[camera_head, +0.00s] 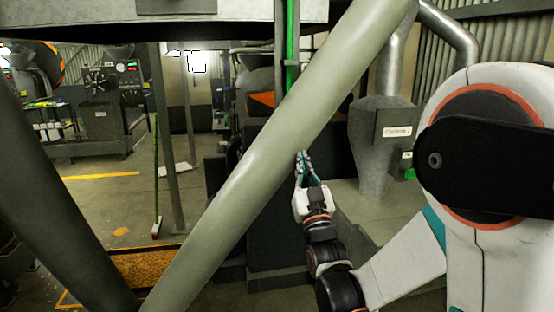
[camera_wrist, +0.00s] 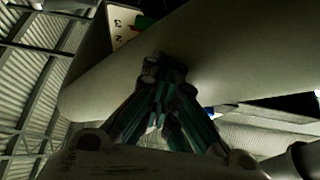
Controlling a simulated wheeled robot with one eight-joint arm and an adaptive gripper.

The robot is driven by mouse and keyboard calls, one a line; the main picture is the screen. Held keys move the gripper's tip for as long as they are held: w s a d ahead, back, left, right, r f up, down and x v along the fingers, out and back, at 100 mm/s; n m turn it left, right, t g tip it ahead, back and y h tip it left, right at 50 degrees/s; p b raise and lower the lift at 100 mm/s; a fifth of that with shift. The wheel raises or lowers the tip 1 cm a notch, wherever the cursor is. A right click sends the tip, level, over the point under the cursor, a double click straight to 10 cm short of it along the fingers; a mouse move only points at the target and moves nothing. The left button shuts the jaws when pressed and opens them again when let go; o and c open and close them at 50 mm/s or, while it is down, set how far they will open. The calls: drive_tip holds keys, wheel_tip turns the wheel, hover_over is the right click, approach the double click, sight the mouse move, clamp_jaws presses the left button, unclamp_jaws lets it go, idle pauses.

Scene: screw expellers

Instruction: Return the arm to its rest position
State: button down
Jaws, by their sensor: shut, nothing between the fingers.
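My gripper (camera_head: 301,158) is in the middle of the head view at the end of my arm, which comes in from the right. Its fingers point up and lie together with nothing between them. In the wrist view the gripper (camera_wrist: 165,68) shows closed fingertips in front of a thick pale pipe (camera_wrist: 225,50). In the head view the same kind of pale diagonal pipe (camera_head: 265,150) runs just left of the fingers. I cannot tell whether the fingertips touch it.
A grey metal housing (camera_head: 374,150) with labelled boxes (camera_head: 396,131) stands right of my gripper. A dark post (camera_head: 45,180) slants at the left. A green pole (camera_head: 290,45) hangs above. An orange-brown tray (camera_head: 146,268) lies at lower left. Open floor (camera_head: 100,195) shows beyond it.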

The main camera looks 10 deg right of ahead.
drive_tip(key=s+f+g, duration=0.8)
drive_tip(key=s+f, duration=0.1)
drive_tip(key=s, duration=0.6)
drive_tip(key=s+f+g+b, duration=0.1)
drive_tip(key=s+f+g, duration=0.8)
drive_tip(key=s, duration=0.6)
drive_tip(key=shift+a+f+g, duration=0.2)
drive_tip(key=shift+f+g, duration=0.1)
drive_tip(key=shift+f, duration=0.2)
drive_tip(key=shift+a, duration=0.1)
